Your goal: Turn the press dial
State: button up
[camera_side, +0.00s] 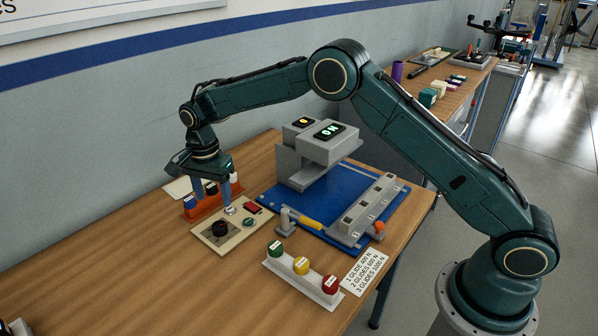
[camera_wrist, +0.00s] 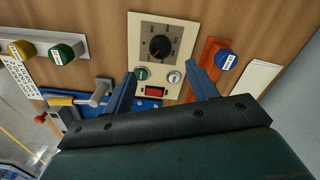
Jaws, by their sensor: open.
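The press dial (camera_side: 220,228) is a round black knob on a beige control panel (camera_side: 238,238) at the table's left side. In the wrist view the dial (camera_wrist: 160,46) has a small red mark and scale ticks around it. The panel also bears a green button (camera_wrist: 142,74), a silver knob (camera_wrist: 174,77) and a red switch (camera_wrist: 155,92). My gripper (camera_side: 213,194) is above the panel's back part, pointing down. In the wrist view its fingers (camera_wrist: 161,72) are spread apart with nothing between them, short of the dial.
The press, with a grey head (camera_side: 327,146) and blue base (camera_side: 277,201), stands right. In front are a white rack (camera_side: 296,280) with green, yellow and red knobs, and a load card (camera_side: 365,272).

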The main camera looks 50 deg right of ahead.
aim_at(219, 225)
notch_tip(219, 225, down, 9)
jog(key=shift+f, duration=0.15)
dwell(0.4)
jog(key=shift+c, duration=0.3)
jog(key=c, duration=0.9)
